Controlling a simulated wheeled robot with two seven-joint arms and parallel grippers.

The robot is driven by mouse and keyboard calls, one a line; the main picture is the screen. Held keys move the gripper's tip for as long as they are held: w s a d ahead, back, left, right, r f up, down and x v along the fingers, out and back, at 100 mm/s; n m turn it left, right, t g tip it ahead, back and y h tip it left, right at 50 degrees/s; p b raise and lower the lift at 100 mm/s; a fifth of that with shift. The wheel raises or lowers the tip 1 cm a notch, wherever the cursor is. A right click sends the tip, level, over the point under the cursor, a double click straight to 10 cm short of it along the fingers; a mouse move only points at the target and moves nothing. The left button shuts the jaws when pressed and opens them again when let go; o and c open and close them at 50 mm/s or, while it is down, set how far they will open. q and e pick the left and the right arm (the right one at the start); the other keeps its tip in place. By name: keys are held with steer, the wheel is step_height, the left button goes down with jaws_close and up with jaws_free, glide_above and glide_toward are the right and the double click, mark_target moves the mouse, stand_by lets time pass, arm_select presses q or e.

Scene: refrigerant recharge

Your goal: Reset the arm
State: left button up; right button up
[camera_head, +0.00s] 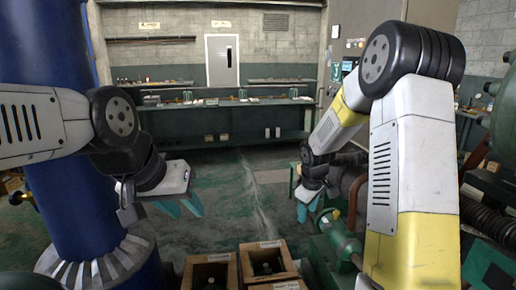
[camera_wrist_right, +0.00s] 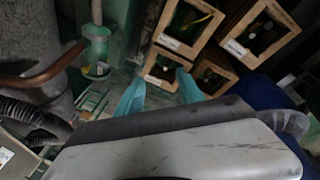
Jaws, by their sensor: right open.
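My right arm (camera_head: 413,150), white and yellow, comes in from the right in the head view, bends at a black elbow joint and reaches down toward the middle. My right gripper (camera_head: 308,195) hangs at its end beside green machinery. In the right wrist view its two teal fingers (camera_wrist_right: 160,92) are spread apart with nothing between them. My left arm (camera_head: 40,120) comes in from the left. Its gripper (camera_head: 181,206) has teal fingers set apart and empty, above the floor in front of the blue column.
Open wooden boxes (camera_head: 210,258) with dark items inside stand at the bottom middle, and also show in the right wrist view (camera_wrist_right: 188,25). Green machinery with a pipe flange (camera_head: 338,235) and black hoses stands at right. A long workbench (camera_head: 225,118) lines the back. The middle floor (camera_head: 235,190) is clear.

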steer(key=s+r+m+t, duration=0.1)
steer(key=s+r+m, duration=0.3)
steer(key=s+r, duration=0.85)
steer(key=s+a+r+m+t+y, duration=0.2)
steer(key=s+r+m, duration=0.2)
steer(key=s, duration=1)
step_height(320, 180, up, 4)
steer(key=shift+s+f+m, duration=0.1)
steer(key=shift+s+m, duration=0.2)
